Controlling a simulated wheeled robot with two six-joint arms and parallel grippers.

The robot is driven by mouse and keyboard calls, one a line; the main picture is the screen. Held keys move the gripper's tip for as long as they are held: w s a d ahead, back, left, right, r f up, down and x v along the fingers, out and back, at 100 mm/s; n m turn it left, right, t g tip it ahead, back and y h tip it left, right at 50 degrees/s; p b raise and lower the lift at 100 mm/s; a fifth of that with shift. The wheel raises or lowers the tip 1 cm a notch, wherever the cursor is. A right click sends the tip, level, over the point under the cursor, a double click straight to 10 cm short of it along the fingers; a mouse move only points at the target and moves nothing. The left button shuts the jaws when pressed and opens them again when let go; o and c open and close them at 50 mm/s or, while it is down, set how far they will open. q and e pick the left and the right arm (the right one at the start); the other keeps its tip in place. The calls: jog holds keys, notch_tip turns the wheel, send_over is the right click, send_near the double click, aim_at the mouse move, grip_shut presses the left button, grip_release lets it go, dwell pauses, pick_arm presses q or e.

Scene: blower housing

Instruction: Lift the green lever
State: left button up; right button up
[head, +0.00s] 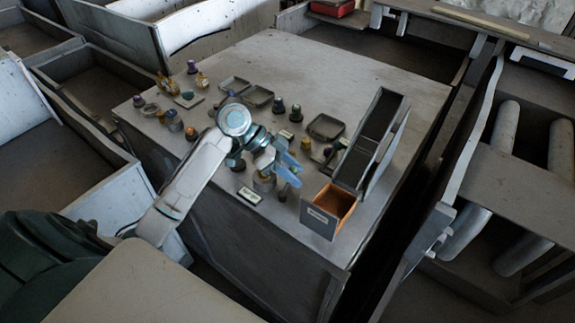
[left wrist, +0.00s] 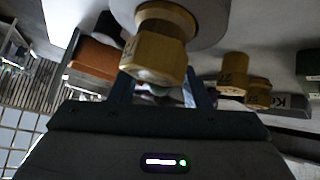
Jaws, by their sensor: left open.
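My left gripper (head: 295,174) is over the front part of the grey housing top (head: 270,60), its blue fingers spread apart and nothing visibly held. In the left wrist view its two fingers (left wrist: 161,92) stand apart on either side of a yellow hexagonal knob (left wrist: 157,55), which looms large in front of them. I cannot tell whether they touch it. Small pinkish and greenish shapes show between the fingers, too blurred to name. I cannot make out the green lever with certainty; the gripper hides part of the fittings near it. My right gripper is not in view.
An open orange-lined box (head: 336,202) and a tall dark open case (head: 372,140) stand right of the gripper. Small knobs and shallow trays (head: 258,96) crowd the left and middle. The top's far part is bare. More yellow fittings (left wrist: 233,75) show in the wrist view.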

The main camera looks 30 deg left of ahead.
pick_arm(q)
jog(key=b+v, duration=0.2)
jog(key=v, duration=0.7)
jog(key=shift+a+r, duration=0.15)
jog(key=shift+a, duration=0.2)
jog(key=shift+s+a+r, duration=0.15)
jog(key=shift+a+r, duration=0.2)
jog(key=shift+r, duration=0.05)
jog(key=shift+c, duration=0.4)
